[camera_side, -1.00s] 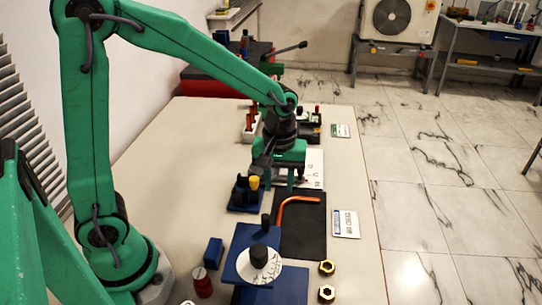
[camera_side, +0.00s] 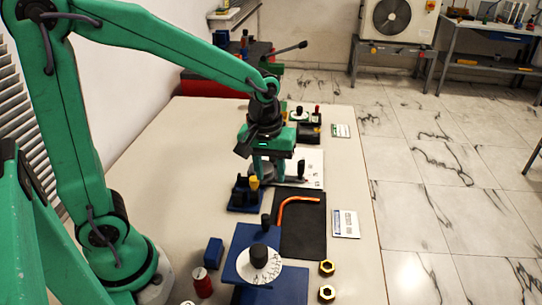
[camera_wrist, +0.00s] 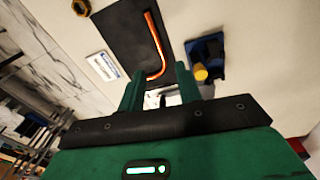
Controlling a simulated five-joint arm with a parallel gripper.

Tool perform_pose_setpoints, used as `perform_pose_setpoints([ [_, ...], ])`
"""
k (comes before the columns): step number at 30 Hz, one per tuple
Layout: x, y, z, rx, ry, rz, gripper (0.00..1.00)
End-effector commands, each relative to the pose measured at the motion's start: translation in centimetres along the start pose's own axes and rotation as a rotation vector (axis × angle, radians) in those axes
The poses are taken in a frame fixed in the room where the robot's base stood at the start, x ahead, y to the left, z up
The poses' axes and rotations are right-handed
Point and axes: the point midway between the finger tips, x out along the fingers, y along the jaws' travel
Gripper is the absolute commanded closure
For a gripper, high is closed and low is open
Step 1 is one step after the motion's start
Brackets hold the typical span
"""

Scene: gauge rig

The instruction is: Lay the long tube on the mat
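The long orange tube (camera_side: 284,214) lies on the black mat (camera_side: 313,235), with its bent end toward the mat's far edge. In the wrist view the tube (camera_wrist: 154,40) also rests on the mat (camera_wrist: 122,38), with its bend close to my fingertips. My gripper (camera_side: 271,181) is above the white printed plate, beyond the mat's far edge and to the left. In the wrist view the two fingers of my gripper (camera_wrist: 160,72) stand apart with nothing held between them. The tube is clear of both fingers.
A blue holder with a yellow-topped piece (camera_side: 253,183) stands left of the mat. A blue stand with a white dial (camera_side: 262,275) is in front. A white card (camera_side: 345,224) lies right of the mat, and brass nuts (camera_side: 327,268) are near the front.

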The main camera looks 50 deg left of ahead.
Motion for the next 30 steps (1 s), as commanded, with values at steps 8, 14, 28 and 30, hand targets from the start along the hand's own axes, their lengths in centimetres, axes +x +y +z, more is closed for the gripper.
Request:
perform_pose_setpoints([
  [8,-4.5,-3.0,1.4,0.193,0.104,0.074,0.66],
  [14,-6.8,-5.2,2.8,0.336,0.188,0.108,0.66],
  [28,-9.7,-9.4,5.9,0.618,0.375,0.127,0.66],
  [30,-9.7,-9.7,6.1,0.637,0.386,0.126,0.66],
])
